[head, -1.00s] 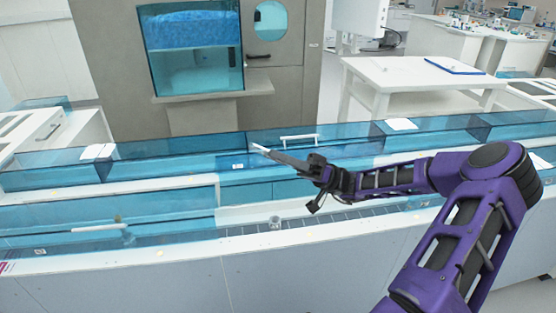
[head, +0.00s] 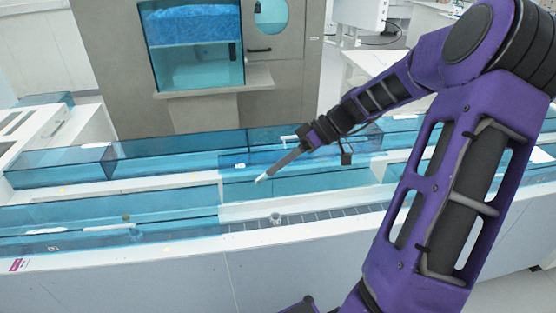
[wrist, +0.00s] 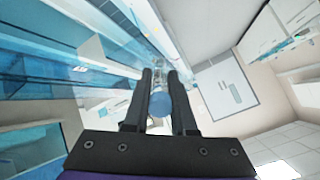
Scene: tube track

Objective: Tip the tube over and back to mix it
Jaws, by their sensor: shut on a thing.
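My gripper (head: 271,174) reaches left and down from the arm, above the blue-walled track. It is shut on the tube, whose small pale end (head: 261,179) shows at the fingertips in the head view. In the wrist view my gripper (wrist: 160,82) has its two dark fingers close together around the tube's round blue cap (wrist: 160,104). The tube's body is mostly hidden, and its exact tilt and contents are too small to tell.
A small clear round piece (head: 275,218) stands on the track's front strip (head: 330,214) below my gripper. Translucent blue walls (head: 160,147) run along the track. A grey cabinet with a window (head: 110,70) stands behind it. Air around the gripper is clear.

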